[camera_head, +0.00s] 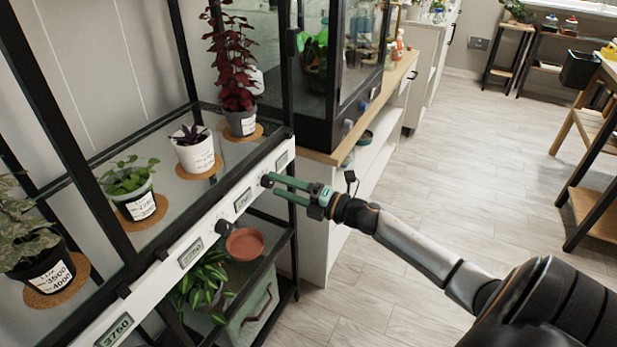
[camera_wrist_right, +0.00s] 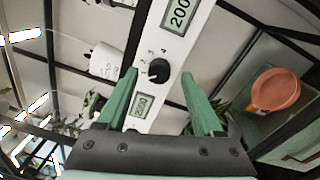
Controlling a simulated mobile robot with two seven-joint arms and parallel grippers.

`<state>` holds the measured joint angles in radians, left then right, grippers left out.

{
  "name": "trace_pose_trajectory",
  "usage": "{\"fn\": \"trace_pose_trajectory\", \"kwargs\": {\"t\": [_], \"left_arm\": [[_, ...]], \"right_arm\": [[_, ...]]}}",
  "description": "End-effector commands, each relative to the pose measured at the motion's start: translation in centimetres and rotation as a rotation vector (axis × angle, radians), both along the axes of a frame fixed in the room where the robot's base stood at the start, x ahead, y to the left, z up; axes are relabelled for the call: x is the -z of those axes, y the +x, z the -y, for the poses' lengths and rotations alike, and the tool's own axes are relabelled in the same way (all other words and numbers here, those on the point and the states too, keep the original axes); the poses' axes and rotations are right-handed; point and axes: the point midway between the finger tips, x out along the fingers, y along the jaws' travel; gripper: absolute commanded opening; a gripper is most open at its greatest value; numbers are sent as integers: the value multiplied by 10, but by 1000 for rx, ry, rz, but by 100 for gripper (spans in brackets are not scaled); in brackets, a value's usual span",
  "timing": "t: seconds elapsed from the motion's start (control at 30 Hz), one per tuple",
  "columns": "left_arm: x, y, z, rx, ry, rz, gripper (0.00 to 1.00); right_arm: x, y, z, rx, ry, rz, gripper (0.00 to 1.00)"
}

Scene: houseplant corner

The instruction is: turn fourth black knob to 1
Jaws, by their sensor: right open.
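The white control strip (camera_head: 207,227) runs along the front of the plant shelf, with small displays and black knobs. The black knob farthest along it (camera_head: 267,181) is at my right gripper (camera_head: 274,187). In the right wrist view this round black knob (camera_wrist_right: 158,70) lies between the open fingers of my right gripper (camera_wrist_right: 159,75), with light gaps at both sides. Small numerals surround it; its pointer direction is too small to tell. Another black knob (camera_head: 223,227) is nearer along the strip. My left gripper is not in view.
Potted plants stand on cork mats on the shelf, including a red-leaved one (camera_head: 236,85) and a white pot (camera_head: 194,152). A terracotta saucer (camera_head: 245,244) sits below the strip. A dark glass cabinet (camera_head: 345,70) stands behind.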

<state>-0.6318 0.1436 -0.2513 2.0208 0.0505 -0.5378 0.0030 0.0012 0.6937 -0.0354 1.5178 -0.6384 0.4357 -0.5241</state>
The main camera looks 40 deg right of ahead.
Motion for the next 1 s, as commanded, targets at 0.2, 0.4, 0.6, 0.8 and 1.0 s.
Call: {"fn": "trace_pose_trajectory", "kwargs": {"t": [0.2, 0.4, 0.6, 0.8, 1.0], "left_arm": [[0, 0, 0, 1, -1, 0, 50], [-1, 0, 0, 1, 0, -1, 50], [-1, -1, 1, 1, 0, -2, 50], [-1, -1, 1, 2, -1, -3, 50], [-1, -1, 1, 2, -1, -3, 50]], "right_arm": [[3, -35, 15, 0, -3, -3, 68], [5, -67, 29, -1, -1, -4, 68], [5, -91, 40, -1, -1, -2, 68], [4, -101, 44, -2, -1, 0, 68], [4, -102, 45, -2, -2, 1, 68]]}}
